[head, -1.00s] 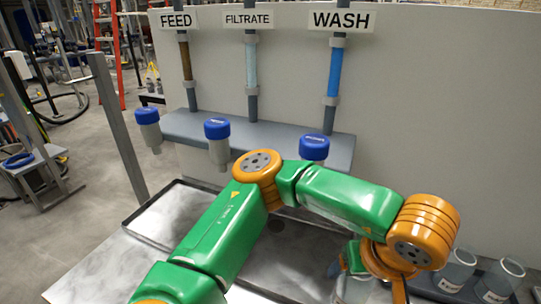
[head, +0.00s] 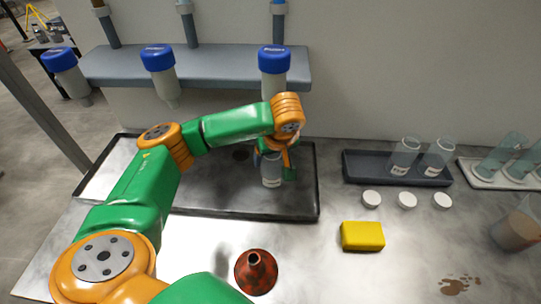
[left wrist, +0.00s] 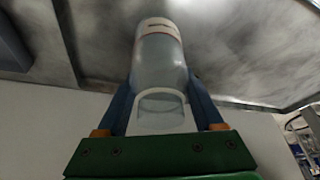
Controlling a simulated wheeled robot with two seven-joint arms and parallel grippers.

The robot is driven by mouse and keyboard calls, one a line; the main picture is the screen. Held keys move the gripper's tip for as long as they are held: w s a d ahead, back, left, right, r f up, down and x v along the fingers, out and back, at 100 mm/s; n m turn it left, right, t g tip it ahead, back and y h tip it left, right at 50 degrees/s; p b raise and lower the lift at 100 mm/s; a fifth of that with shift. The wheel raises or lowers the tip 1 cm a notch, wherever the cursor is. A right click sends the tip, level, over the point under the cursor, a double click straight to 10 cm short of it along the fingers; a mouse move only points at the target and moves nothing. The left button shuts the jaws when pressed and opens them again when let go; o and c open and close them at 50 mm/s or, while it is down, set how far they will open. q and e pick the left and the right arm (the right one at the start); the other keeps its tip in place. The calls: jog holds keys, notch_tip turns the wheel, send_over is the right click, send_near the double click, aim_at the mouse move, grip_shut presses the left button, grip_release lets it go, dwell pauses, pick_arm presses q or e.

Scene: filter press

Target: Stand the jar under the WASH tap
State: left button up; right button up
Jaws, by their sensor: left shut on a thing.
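The jar (head: 271,172) is clear with a white label and looks upright over the dark-rimmed metal tray (head: 318,188). My left gripper (head: 274,160) is shut on it, and its blue fingers flank the jar in the left wrist view (left wrist: 160,58). The blue-capped tap on the right (head: 274,83), the WASH one by the earlier sign, is above the jar, partly behind my arm. I cannot tell whether the jar's base touches the tray. My right gripper is out of view.
Two other taps (head: 158,62) (head: 66,62) hang from the grey shelf (head: 215,78).

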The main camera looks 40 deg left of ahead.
pick_arm(q)
jog(key=shift+w+f, duration=0.1)
jog(key=shift+f+b, duration=0.2)
jog(key=shift+b, duration=0.1)
jog(key=o, duration=1.4)
jog(key=shift+r, duration=0.1)
jog(key=shift+c, duration=0.2)
